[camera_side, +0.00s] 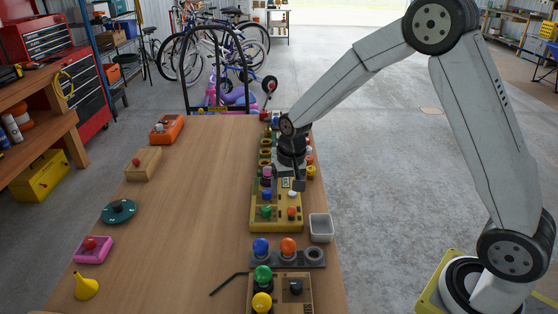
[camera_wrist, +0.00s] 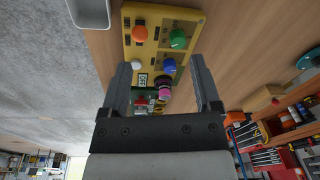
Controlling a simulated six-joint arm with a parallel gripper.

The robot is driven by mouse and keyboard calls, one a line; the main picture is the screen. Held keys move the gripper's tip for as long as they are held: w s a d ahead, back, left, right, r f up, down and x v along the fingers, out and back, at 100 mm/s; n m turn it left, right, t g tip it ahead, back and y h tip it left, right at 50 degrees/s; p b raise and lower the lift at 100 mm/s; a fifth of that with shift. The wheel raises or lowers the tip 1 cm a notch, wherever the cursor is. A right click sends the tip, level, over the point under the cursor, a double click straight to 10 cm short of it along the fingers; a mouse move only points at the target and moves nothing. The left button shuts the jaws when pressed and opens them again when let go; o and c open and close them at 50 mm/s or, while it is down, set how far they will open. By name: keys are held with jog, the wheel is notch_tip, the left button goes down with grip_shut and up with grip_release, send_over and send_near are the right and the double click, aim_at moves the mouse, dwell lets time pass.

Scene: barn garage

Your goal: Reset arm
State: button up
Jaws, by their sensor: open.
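My gripper (camera_side: 297,185) hangs over the far right part of the wooden table, above the yellow panel (camera_side: 257,222) with coloured knobs. In the wrist view my gripper (camera_wrist: 160,62) has its two fingers wide apart with nothing held between them. The yellow panel (camera_wrist: 152,50) shows beyond and between the fingertips, with orange, green, blue and white knobs. A pink knob (camera_wrist: 164,94) shows nearer the palm, between the fingers. In the side view my wrist hides part of the row of items behind it. I cannot tell how high the fingertips are above the panel.
A white bin (camera_side: 321,228) stands right of the panel. The table's middle is clear.

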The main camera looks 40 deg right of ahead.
jog(key=s+r+n, duration=0.1)
jog(key=s+n, duration=0.2)
jog(key=s, duration=0.5)
jog(key=s+a+r+n+t, duration=0.1)
jog(key=s+r+n, duration=0.1)
jog(key=s, duration=0.7)
jog(key=shift+s+n, duration=0.3)
jog(key=shift+n, duration=0.1)
jog(key=shift+a, duration=0.1)
